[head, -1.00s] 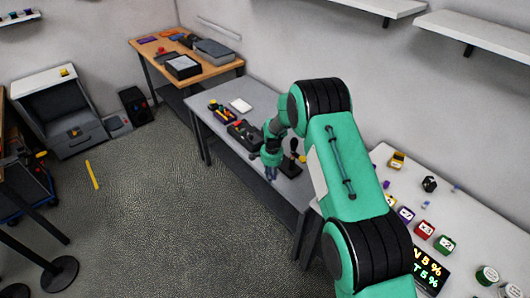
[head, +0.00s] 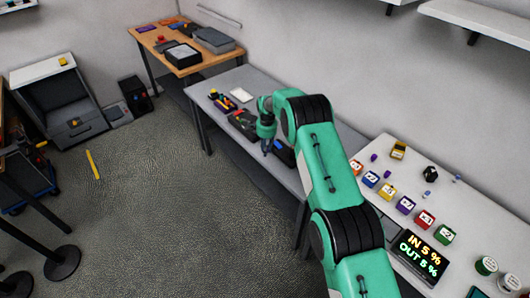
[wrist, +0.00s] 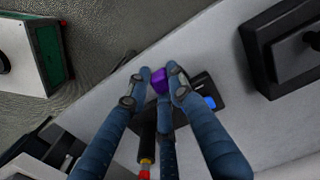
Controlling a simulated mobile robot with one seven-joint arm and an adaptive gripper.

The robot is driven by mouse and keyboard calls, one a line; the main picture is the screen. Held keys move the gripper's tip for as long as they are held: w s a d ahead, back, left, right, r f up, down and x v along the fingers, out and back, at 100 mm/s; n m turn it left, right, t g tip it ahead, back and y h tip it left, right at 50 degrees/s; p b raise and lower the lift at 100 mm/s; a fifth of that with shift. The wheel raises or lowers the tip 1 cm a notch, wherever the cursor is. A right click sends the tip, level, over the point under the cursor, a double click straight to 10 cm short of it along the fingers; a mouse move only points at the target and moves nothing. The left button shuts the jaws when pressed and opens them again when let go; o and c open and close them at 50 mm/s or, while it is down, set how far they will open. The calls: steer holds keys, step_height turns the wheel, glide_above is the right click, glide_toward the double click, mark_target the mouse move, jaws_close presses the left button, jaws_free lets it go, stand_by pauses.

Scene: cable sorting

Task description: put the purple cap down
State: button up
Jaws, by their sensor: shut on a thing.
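The purple cap (wrist: 160,80) sits between the fingertips of my gripper (wrist: 160,72) in the wrist view. The blue fingers are shut on it and hide part of its sides. In the head view my gripper (head: 266,151) is over the front part of the grey bench (head: 232,80), and the held cap cannot be made out there. In the wrist view a black device with a blue patch (wrist: 195,103) lies beyond and beside the fingers. I cannot tell the cap's height above the bench.
A black box-shaped stand (wrist: 275,45) is at upper right in the wrist view. A tool with a red and yellow end (wrist: 146,152) is close to the fingers. The white table (head: 465,210) at right holds several labelled coloured blocks. Bare bench surface shows in the wrist view.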

steer(key=shift+w+a, duration=0.2)
steer(key=shift+w, duration=0.4)
steer(key=shift+w+a, duration=0.15)
steer(key=shift+w, duration=0.4)
steer(key=shift+c, duration=0.3)
steer(key=shift+f, duration=0.15)
steer(key=shift+f, duration=1.7)
steer(key=shift+f, duration=0.1)
steer(key=o, duration=1)
steer(key=shift+b, duration=0.3)
steer(key=shift+c, duration=0.2)
step_height(320, 180, up, 12)
steer(key=shift+p, duration=0.45)
